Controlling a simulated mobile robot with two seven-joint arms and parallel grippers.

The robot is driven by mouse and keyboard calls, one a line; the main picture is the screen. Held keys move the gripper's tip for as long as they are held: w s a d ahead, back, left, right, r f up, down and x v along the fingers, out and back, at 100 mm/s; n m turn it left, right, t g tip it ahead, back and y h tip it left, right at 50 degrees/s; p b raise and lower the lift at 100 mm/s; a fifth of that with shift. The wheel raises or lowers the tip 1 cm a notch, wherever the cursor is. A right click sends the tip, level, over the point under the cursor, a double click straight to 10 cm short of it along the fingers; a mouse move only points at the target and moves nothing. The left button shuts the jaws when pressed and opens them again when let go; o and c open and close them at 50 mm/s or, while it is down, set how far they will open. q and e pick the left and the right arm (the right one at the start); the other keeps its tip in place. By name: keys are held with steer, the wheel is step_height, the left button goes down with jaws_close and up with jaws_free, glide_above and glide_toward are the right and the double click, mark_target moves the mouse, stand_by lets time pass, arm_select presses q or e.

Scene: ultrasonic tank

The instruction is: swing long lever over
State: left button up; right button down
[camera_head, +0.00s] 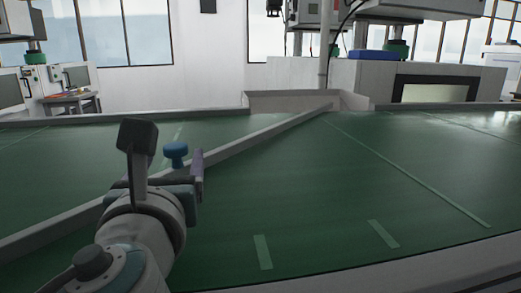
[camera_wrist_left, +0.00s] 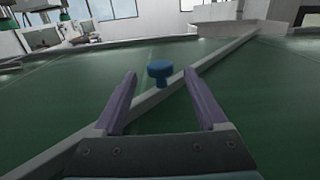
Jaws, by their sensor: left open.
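The long lever (camera_head: 255,137) is a pale grey bar lying diagonally over a green surface, from the near left to the back middle. It also crosses the left wrist view (camera_wrist_left: 222,59). A blue knob (camera_head: 176,151) stands up from the bar. In the left wrist view the knob (camera_wrist_left: 160,71) shows between and beyond the two purple fingers, apart from them. My left gripper (camera_head: 199,165) is open and empty, just short of the knob. It also shows in the left wrist view (camera_wrist_left: 160,94). My right gripper is in neither view.
The green surface (camera_head: 300,190) is wide and mostly clear, with pale green strips (camera_head: 263,252) marked on it. A light rim (camera_head: 420,268) runs along its near edge. A pale walled corner (camera_head: 290,100) stands at the back by the bar's far end. Machines stand beyond.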

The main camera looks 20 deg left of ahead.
mark_target(174, 154)
arm_select(q)
steer(key=shift+x, duration=2.4)
steer(key=shift+c, duration=0.3)
jaws_close()
